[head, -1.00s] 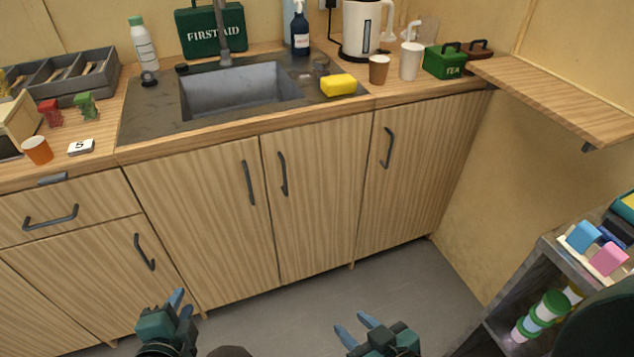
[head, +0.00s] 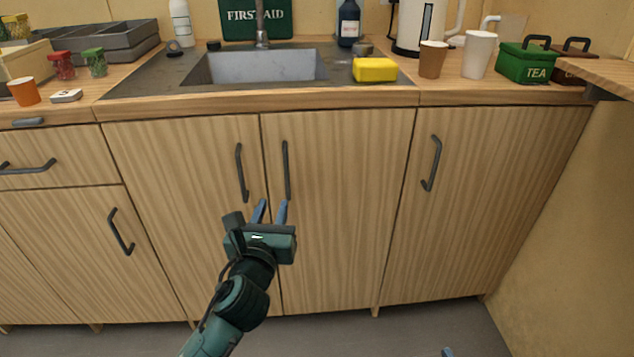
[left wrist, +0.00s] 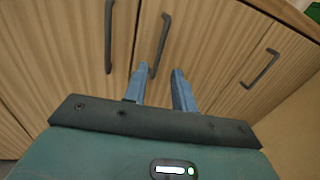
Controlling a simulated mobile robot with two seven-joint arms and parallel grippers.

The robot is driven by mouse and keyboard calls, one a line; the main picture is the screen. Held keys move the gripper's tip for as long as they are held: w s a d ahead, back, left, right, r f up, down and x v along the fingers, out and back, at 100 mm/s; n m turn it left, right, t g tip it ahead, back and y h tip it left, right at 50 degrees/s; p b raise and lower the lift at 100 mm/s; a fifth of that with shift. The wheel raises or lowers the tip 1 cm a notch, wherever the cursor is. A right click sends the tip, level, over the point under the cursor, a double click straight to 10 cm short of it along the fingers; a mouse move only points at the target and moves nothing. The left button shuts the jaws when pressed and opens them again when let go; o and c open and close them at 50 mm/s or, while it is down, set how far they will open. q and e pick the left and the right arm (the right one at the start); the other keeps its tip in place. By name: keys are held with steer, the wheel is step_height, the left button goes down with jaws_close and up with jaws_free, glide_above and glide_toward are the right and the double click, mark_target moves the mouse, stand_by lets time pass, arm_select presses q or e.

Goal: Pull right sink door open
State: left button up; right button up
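The right sink door (head: 335,220) is shut under the sink, with a dark vertical bar handle (head: 286,170) near its left edge. The left sink door (head: 185,190) beside it is also shut, with its own handle (head: 241,172). My left gripper (head: 271,211) is open and empty, just below the lower end of the right door's handle. In the left wrist view the open blue fingers (left wrist: 158,85) point up at that handle (left wrist: 160,45), whose lower end shows between their tips. Of my right gripper, only a small blue fingertip shows at the bottom edge of the head view (head: 447,352).
Another shut cupboard door (head: 480,200) with a handle is to the right, and drawers are to the left. The counter above holds the sink (head: 262,66), a yellow sponge (head: 375,70) and cups. The grey floor (head: 410,330) in front is clear.

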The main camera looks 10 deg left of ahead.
mark_target(286, 172)
arm_select(q)
steer(key=w+b, duration=0.1)
steer(key=w, duration=0.3)
steer(key=w+b, duration=0.1)
steer(key=w, duration=0.3)
steer(key=w+b, duration=0.1)
steer(key=w, duration=0.3)
steer(key=shift+w+a+f, duration=0.1)
steer(key=shift+w+a, duration=0.15)
steer(key=shift+a, duration=0.1)
steer(key=shift+w, duration=0.5)
arm_select(e)
steer(key=shift+w+a+n+t+y, duration=0.2)
steer(key=shift+w+n+t+y, duration=0.1)
steer(key=shift+t, duration=0.3)
steer(key=shift+w+a+n+t+y, duration=0.15)
steer(key=shift+n+t+y, duration=0.15)
steer(key=shift+t, duration=0.3)
arm_select(q)
steer(key=shift+c, duration=0.6)
jaws_close()
